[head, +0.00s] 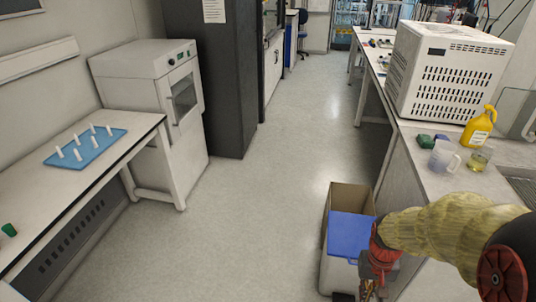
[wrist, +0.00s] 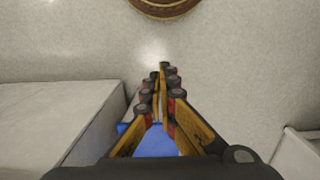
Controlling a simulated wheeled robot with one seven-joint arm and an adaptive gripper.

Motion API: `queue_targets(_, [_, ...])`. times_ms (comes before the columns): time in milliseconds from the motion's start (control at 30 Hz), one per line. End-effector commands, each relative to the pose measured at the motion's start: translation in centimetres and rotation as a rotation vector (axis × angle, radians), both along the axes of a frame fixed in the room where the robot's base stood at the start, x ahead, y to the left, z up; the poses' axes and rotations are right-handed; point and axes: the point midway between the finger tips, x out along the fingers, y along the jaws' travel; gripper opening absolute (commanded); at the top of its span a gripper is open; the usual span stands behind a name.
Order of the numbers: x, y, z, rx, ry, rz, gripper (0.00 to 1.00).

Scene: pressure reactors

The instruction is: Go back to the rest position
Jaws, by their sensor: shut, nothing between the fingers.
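My gripper (wrist: 162,75) is shut and empty in the wrist view, its finger pads meeting at the tips. The floor and part of a blue surface show beyond and between the fingers. In the head view my arm reaches in from the lower right. My gripper (head: 372,290) hangs at the bottom edge there, partly cut off, in front of the bin with the blue lid (head: 350,235). I cannot tell in the head view whether it touches the bin.
A bench at right carries a white vented box (head: 445,75), a yellow bottle (head: 479,127), a clear jug (head: 443,157) and a glass beaker (head: 480,158). At left, a table holds a blue rack (head: 85,147) beside a white cabinet (head: 150,90). The floor aisle (head: 265,200) is clear.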

Motion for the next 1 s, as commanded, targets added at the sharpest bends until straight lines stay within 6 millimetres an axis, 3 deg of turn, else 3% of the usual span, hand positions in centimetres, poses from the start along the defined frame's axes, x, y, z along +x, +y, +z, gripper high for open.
queue_targets(33, [-0.6,1.2,2.7,-0.004,-0.023,0.017,0.0])
queue_targets(200, [-3.4,4.7,9.7,-0.008,-0.102,0.07,0.0])
queue_targets(333, [-5.1,7.0,14.3,-0.018,-0.206,0.121,0.0])
queue_targets(600, [-6.0,10.3,22.7,-0.047,-0.484,0.228,0.0])
queue_targets(733, [-6.2,11.2,24.6,-0.048,-0.544,0.261,0.0])
queue_targets(1000, [-6.2,11.6,24.8,-0.045,-0.549,0.276,0.0])
